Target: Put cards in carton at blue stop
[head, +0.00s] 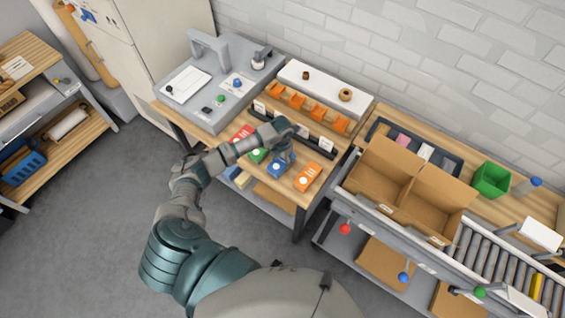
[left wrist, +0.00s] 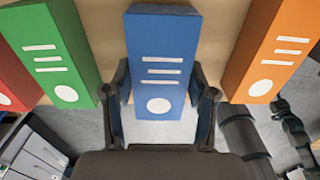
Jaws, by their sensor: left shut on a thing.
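My left gripper (head: 286,160) is over the front of the middle table, with its fingers on both sides of a blue box (head: 278,169). In the left wrist view the blue box (left wrist: 162,60) is between the two fingers, its white lines and dot facing the camera. It seems to rest on the table still. An open brown carton (head: 396,205) stands on the conveyor at the right; its floor is partly hidden. A blue ball knob (head: 403,277) and a red one (head: 345,229) are on the conveyor's front side. My right gripper is out of view.
A red box (head: 243,132) and a green box (head: 257,155) are left of the blue one, an orange box (head: 307,177) to its right. A rack with orange pieces (head: 315,112) stands behind.

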